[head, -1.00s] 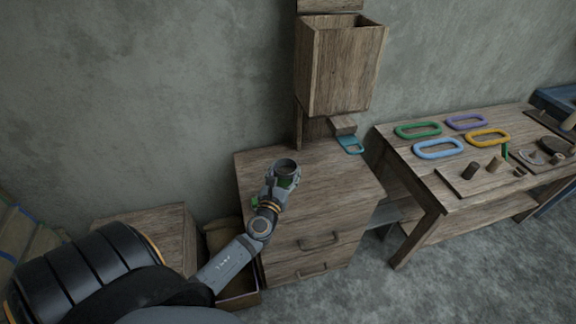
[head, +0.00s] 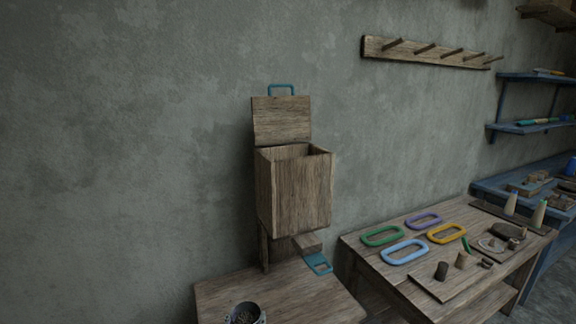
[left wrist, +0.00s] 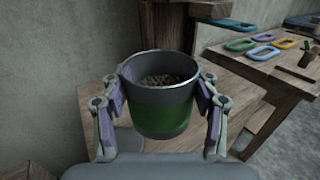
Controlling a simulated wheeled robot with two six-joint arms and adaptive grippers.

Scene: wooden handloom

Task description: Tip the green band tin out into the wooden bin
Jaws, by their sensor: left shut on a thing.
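The green band tin (left wrist: 160,98) is a grey metal tin with a green lower band. It stands upright with small grey-brown pieces inside. In the left wrist view my left gripper (left wrist: 160,110) is shut on it, one finger on each side. In the head view only the tin's top (head: 244,314) shows at the bottom edge, in front of the cabinet top. The wooden bin (head: 293,187) is a tall box at the wall, behind and above the tin, with its lid (head: 281,120) raised and its top open. My right gripper is not in view.
Below the bin are a small wooden block (head: 307,243) and a teal handle (head: 318,263) over the cabinet (head: 290,294). A bench (head: 358,246) with coloured rings stands to the right. A peg rail (head: 425,52) hangs on the wall.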

